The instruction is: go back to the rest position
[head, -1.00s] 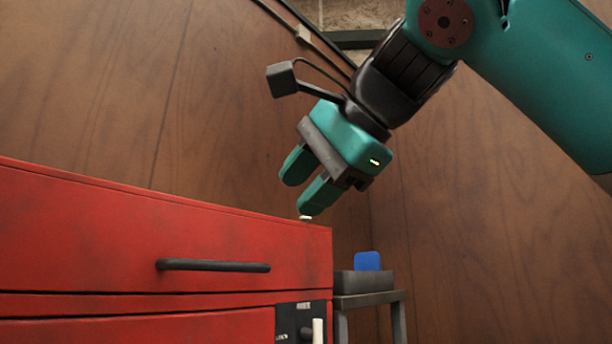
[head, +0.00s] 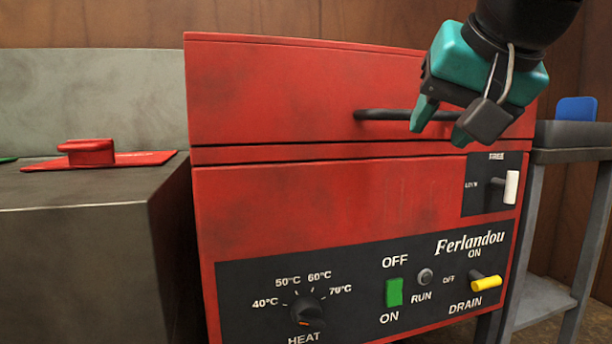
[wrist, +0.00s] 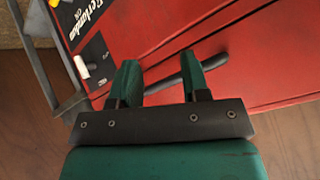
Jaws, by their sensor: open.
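My gripper (head: 440,125) is at the upper right in the head view, in front of the red machine (head: 290,95) and near the right part of its black lid handle (head: 385,115). In the wrist view the open fingers (wrist: 158,82) point toward the red front. The black handle (wrist: 185,72) shows behind and beside the right finger there. I cannot tell whether that finger touches it. The lid is down.
The red front carries a heat knob (head: 307,310), a green switch (head: 393,292), a yellow drain lever (head: 485,283) and a white lever (head: 511,187). A grey metal unit (head: 90,250) with a red-handled cover (head: 90,153) stands left. A grey stand (head: 545,300) holding a blue item (head: 576,108) stands right.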

